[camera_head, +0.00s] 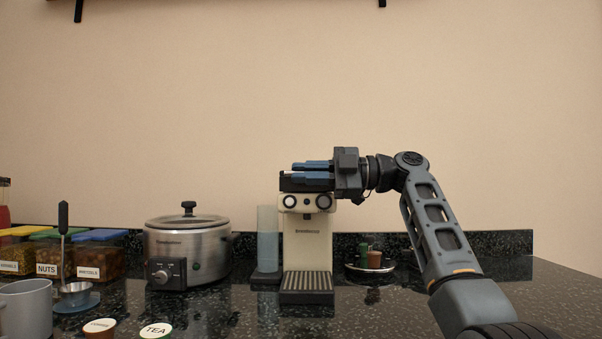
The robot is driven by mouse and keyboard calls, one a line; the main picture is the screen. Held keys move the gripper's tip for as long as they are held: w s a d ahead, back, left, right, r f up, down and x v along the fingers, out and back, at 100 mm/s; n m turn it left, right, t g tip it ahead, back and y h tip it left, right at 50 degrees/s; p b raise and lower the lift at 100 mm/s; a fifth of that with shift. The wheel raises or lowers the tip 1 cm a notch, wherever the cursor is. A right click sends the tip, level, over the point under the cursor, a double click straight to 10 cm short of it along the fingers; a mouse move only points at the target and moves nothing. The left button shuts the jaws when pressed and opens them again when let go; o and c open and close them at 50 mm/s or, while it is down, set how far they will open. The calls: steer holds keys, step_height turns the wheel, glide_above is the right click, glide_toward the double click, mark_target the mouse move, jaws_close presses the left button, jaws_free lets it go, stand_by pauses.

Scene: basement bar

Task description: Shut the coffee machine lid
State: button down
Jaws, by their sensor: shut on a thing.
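The cream coffee machine (307,240) stands upright on the dark counter, a little right of the middle, with two round dials on its front and a ribbed drip tray at its foot. The dark coffee machine lid (300,187) lies low across its top and looks about level. My gripper (299,172) reaches in from the right at the machine's top, with its blue fingers pointing left. It is shut on the lid. The fingers partly cover the lid, so the exact contact and any gap beneath are hard to see.
A steel slow cooker (187,248) stands left of the machine, with a clear water tank (267,240) between them. A plate (370,267) with small pods sits to the right. Labelled jars (98,258) and a grey mug (26,308) are at far left.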

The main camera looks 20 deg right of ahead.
steer(key=shift+f, duration=0.25)
steer(key=c, duration=1.2)
jaws_free()
steer(key=shift+o, duration=0.2)
steer(key=shift+r, duration=0.1)
steer(key=v, duration=0.8)
